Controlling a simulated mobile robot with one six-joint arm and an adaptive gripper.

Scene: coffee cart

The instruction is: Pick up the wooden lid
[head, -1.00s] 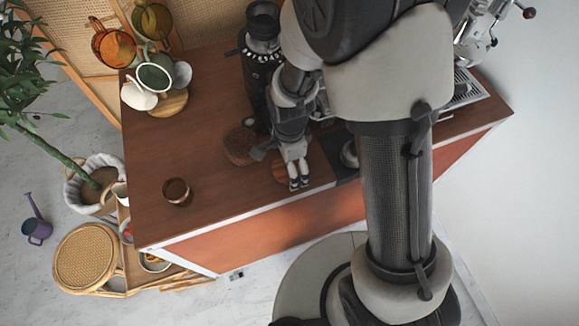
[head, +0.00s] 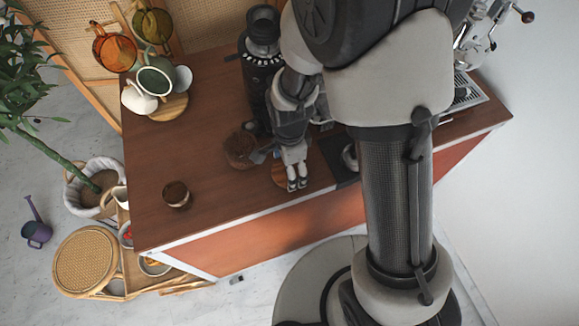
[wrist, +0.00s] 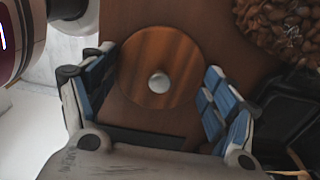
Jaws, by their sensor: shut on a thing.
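The wooden lid (wrist: 160,50) is a round striped brown disc with a small silver knob (wrist: 158,82) at its middle. In the wrist view it lies between the blue-padded fingers of my gripper (wrist: 160,90), which are shut on its opposite edges. In the head view the lid (head: 279,176) shows partly beside and behind my gripper (head: 297,182), near the counter's front edge. I cannot tell whether the lid is clear of the counter.
A container of coffee beans (wrist: 288,25) stands close by; it shows in the head view (head: 240,149) left of my gripper. A black grinder (head: 258,85) stands behind. A brown glass (head: 176,194) stands left on the wooden counter (head: 215,205), with free room around it.

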